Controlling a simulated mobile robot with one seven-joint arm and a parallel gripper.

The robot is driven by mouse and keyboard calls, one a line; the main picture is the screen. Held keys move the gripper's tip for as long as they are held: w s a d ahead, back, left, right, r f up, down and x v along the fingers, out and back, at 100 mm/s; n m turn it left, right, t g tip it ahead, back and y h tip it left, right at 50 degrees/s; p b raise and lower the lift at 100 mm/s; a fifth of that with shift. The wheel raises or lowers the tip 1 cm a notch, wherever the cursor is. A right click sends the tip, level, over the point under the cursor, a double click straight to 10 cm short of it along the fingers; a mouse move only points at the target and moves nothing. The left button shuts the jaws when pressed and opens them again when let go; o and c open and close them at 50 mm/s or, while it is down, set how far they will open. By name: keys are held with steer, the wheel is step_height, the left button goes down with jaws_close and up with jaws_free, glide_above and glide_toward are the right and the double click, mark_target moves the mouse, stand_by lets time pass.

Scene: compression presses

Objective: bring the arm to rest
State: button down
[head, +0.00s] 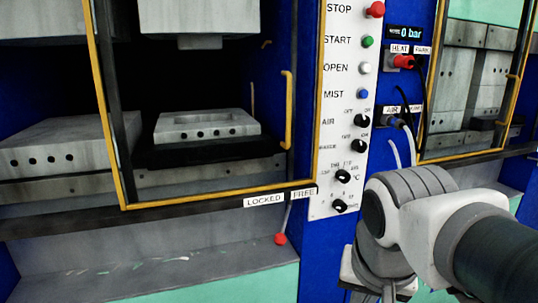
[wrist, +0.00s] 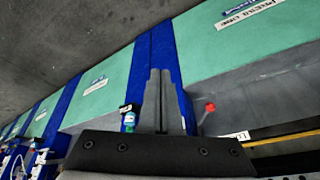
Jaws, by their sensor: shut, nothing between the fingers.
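My arm (head: 430,225) reaches in from the right of the head view, bent in front of the blue column beside the press. My gripper's fingers are not clearly seen in the head view. In the wrist view my gripper (wrist: 160,75) shows its two grey fingers together, with nothing held between them. The fingers lie in front of a blue column (wrist: 155,50) and appear apart from it, though the distance is hard to judge.
The press has a yellow-framed guard (head: 220,195), a control panel (head: 345,110) and a red-knobbed lever (head: 281,238), also in the wrist view (wrist: 210,107). A second press (head: 470,90) stands right. A small blue-green item (wrist: 128,122) is beside my fingers. Grey floor (wrist: 60,35) looks clear.

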step_height(320, 180, up, 11)
steer(key=s+d+n+t+p, duration=0.1)
steer(key=s+n+p, duration=0.2)
steer(key=p, duration=0.9)
steer(key=shift+f+n+y, duration=0.15)
steer(key=shift+n+y, duration=0.15)
steer(key=shift+y, duration=0.1)
